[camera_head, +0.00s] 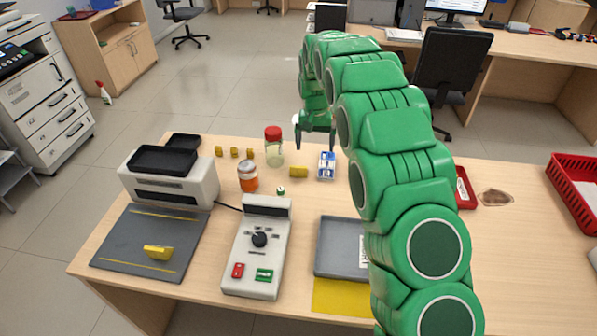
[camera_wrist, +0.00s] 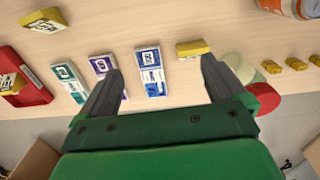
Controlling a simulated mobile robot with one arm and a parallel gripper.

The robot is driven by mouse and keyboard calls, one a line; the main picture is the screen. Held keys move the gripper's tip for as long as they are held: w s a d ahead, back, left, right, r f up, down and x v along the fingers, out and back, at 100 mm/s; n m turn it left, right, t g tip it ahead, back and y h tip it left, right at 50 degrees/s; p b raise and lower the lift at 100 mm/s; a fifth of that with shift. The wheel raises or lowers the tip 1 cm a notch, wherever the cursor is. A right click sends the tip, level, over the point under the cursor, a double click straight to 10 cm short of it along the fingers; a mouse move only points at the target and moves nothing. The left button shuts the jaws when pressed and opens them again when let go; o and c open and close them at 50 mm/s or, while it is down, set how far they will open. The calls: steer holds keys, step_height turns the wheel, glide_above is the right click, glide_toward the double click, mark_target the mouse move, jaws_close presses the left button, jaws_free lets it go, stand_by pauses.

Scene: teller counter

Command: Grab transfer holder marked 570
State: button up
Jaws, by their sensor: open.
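Three flat labelled holders lie in a row on the counter in the wrist view: a blue-and-white one (camera_wrist: 150,75), a purple-and-white one (camera_wrist: 103,67) and a teal-and-white one (camera_wrist: 69,80). Their printed numbers are too small to read, so I cannot tell which is marked 570. The blue-and-white one also shows in the head view (camera_head: 326,167); my arm hides the other two there. My gripper (camera_wrist: 160,82) is open and empty, its fingers spread either side of the blue-and-white holder in the picture. In the head view my gripper (camera_head: 316,147) hangs near that holder, apparently above the counter.
A yellow block (camera_head: 298,171) lies beside the blue-and-white holder. A red-lidded jar (camera_head: 274,148), an orange jar (camera_head: 248,177) and several small yellow pieces stand to the left. A grey tray (camera_head: 330,262) is nearer me. A red tray (camera_wrist: 36,96) lies past the teal holder.

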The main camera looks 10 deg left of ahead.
glide_above(298, 167)
steer(key=f, duration=0.8)
steer(key=shift+w+a, duration=0.3)
steer(key=shift+w, duration=0.1)
steer(key=shift+f, duration=1.35)
steer(key=f, duration=0.4)
steer(key=shift+w+d+f, duration=0.1)
steer(key=shift+w+d, duration=0.05)
steer(key=shift+d, duration=0.2)
steer(key=shift+f, duration=0.6)
steer(key=c, duration=1.1)
steer(key=shift+o, duration=0.2)
steer(key=shift+r, duration=0.1)
